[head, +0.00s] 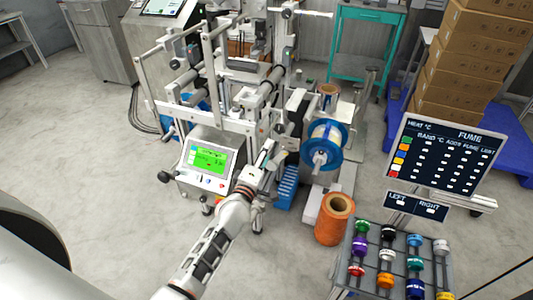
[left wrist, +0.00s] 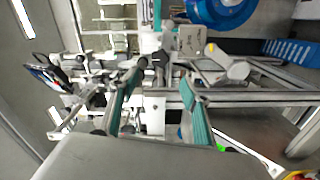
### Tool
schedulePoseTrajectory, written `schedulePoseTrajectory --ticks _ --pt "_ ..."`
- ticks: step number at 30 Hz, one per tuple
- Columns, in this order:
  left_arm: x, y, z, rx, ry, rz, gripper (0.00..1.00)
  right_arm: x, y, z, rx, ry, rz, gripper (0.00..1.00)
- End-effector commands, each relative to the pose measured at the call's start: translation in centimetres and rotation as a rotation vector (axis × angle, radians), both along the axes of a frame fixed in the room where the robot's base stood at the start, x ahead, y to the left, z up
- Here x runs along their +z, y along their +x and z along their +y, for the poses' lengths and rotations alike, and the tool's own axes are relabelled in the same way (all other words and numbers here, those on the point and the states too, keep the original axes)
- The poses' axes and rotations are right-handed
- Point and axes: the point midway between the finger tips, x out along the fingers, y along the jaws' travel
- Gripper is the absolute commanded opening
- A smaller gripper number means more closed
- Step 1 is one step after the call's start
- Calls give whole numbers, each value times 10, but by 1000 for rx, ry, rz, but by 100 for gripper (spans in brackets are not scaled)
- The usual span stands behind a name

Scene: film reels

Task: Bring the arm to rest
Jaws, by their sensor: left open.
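My left arm reaches up from the bottom of the head view, and its gripper (head: 268,160) is in front of the film machine (head: 232,110). In the left wrist view the gripper (left wrist: 158,98) has its two teal-lined fingers wide apart, with nothing held between them. Machine frame parts show beyond the fingers. A blue-flanged reel (head: 325,143) sits on the machine's right side, to the right of the gripper and apart from it. Part of a blue reel (left wrist: 222,12) shows at the top of the wrist view. My right gripper is not in view.
A green-screen control panel (head: 208,158) is left of my gripper. An orange roll (head: 335,222) stands on the floor at right. A rack of coloured spools (head: 398,262) and a dark sign board (head: 445,155) are farther right. Open floor (head: 90,150) lies to the left.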

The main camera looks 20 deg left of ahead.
Motion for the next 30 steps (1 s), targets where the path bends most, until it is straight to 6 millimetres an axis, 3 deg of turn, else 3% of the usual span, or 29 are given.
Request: schedulePoseTrajectory --ticks 7,11,14,21,24,27,30 --pt "-2 -2 0 -3 12 5 47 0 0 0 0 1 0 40" --pt "-22 -28 -6 -38 141 47 47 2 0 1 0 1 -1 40" --pt "-52 -71 -14 -104 353 111 47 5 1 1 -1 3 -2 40" --pt "-120 -211 -36 -361 981 259 47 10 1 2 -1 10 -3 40" --pt "-136 -266 -41 -473 1198 293 47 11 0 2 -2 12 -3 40" --pt "-145 -307 -44 -565 1359 312 47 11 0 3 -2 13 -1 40" --pt "-149 -333 -45 -626 1460 318 47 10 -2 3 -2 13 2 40"
